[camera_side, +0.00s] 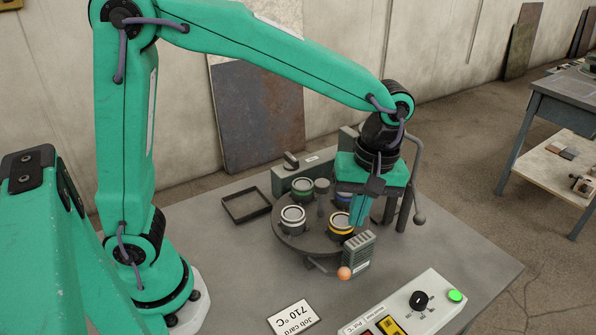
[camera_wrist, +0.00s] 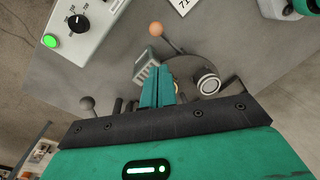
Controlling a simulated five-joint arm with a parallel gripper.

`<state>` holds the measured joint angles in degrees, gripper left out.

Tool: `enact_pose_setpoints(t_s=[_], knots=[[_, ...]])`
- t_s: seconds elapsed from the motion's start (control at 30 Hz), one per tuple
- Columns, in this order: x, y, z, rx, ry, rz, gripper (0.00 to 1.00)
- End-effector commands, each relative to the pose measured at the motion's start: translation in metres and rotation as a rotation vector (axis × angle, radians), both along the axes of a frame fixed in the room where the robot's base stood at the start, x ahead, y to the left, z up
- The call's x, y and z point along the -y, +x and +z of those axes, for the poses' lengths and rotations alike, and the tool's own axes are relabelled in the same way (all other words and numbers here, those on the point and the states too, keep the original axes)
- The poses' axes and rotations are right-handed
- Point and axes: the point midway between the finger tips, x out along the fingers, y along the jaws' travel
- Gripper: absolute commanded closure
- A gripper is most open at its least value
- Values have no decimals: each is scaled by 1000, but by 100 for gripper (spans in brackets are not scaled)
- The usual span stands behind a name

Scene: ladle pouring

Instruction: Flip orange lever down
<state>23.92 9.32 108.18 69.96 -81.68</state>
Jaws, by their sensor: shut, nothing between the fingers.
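The orange lever shows as an orange ball knob (camera_side: 344,273) on a short dark rod at the front of the round turntable (camera_side: 290,240). In the wrist view the knob (camera_wrist: 156,29) is at the top middle, with its rod slanting down to the right. My gripper (camera_side: 358,222) points down over the right side of the turntable, behind and above the knob and apart from it. Its green fingers (camera_wrist: 157,95) are together and hold nothing. They hide part of the turntable and its cups.
Several cups, one a white-rimmed cup (camera_side: 293,216), stand on the turntable. A grey ribbed block (camera_side: 359,250) stands beside the knob. A control box (camera_side: 405,305) with a dial and green button is at front right. A dark ball-ended handle (camera_side: 420,219) stands right of my gripper.

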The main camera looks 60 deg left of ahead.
Motion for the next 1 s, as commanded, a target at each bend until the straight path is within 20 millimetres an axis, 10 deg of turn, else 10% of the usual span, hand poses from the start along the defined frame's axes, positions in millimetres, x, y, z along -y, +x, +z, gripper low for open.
enact_pose_setpoints(t_s=[1.0], knots=[[-3, -13, -97, -1, 2, -1, 100]])
